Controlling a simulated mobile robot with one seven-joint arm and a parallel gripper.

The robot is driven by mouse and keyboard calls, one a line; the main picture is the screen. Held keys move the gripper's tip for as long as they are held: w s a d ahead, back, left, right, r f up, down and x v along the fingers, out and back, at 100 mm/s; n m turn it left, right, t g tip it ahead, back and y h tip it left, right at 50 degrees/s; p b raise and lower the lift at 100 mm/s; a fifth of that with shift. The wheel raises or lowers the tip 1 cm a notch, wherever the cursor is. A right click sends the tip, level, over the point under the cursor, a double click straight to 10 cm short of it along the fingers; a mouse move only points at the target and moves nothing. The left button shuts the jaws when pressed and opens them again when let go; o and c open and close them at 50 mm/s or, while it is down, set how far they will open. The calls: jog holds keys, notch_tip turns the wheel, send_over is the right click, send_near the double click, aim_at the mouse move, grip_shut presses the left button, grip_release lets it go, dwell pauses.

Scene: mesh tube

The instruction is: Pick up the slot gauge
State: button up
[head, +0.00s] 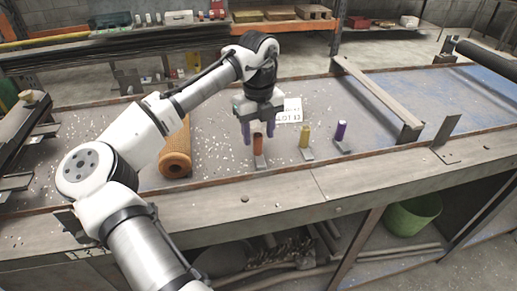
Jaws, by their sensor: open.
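Three small upright pieces with coloured handles and flat grey feet stand on the bench: an orange one (258,144), a yellow one (305,136) and a purple one (341,131). Which of them is the slot gauge I cannot tell. My gripper (258,138) points down at the orange piece. Its purple fingers are open, and in this view they appear on the left and right of the orange handle. The top of that handle is hidden behind the gripper. Whether the fingers touch it cannot be told.
An orange mesh tube (175,152) lies left of the gripper. A white card (290,111) with printing stands behind the pieces. A metal crossbar (378,98) and an angle bracket (446,131) are to the right. Pale scraps litter the bench top.

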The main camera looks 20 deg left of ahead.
aim_at(258, 145)
jog(key=shift+w+f+p, duration=0.1)
jog(key=shift+f+p, duration=0.5)
jog(key=shift+f, duration=1.7)
grip_shut()
jog(key=shift+r, duration=0.1)
